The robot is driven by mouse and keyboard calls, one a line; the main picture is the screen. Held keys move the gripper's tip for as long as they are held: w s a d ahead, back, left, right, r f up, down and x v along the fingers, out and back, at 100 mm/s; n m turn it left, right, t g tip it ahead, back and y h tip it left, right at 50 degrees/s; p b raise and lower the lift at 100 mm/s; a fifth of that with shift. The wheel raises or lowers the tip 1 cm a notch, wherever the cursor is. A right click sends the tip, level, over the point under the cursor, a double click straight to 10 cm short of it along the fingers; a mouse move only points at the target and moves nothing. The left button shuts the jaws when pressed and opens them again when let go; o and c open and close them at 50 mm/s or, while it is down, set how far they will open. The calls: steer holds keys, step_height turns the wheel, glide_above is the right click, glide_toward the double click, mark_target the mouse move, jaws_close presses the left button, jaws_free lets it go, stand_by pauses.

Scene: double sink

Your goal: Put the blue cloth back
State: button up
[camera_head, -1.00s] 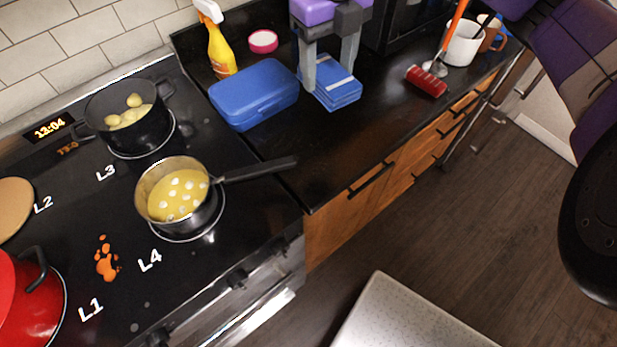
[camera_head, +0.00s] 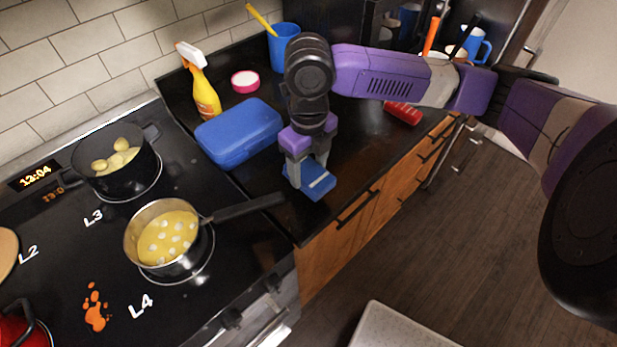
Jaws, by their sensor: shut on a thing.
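The blue cloth (camera_head: 318,184) is a folded blue piece with a pale stripe. It is at the front edge of the black counter, to the right of the blue box. My gripper (camera_head: 307,175) points down over it, with its fingers around the cloth, and is shut on it. The gripper hides part of the cloth. I cannot tell whether the cloth touches the counter.
A closed blue box (camera_head: 239,132) lies left of my gripper. A yellow spray bottle (camera_head: 204,92), a pink-rimmed round container (camera_head: 245,81) and a blue cup (camera_head: 283,46) stand behind. A saucepan (camera_head: 165,240) points its handle towards the gripper. An orange spill (camera_head: 95,308) marks the stove.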

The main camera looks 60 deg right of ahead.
mark_target(308, 181)
steer(key=shift+f, duration=2.35)
steer(key=shift+f, duration=0.1)
steer(key=shift+f, duration=0.15)
steer(key=o, duration=1.3)
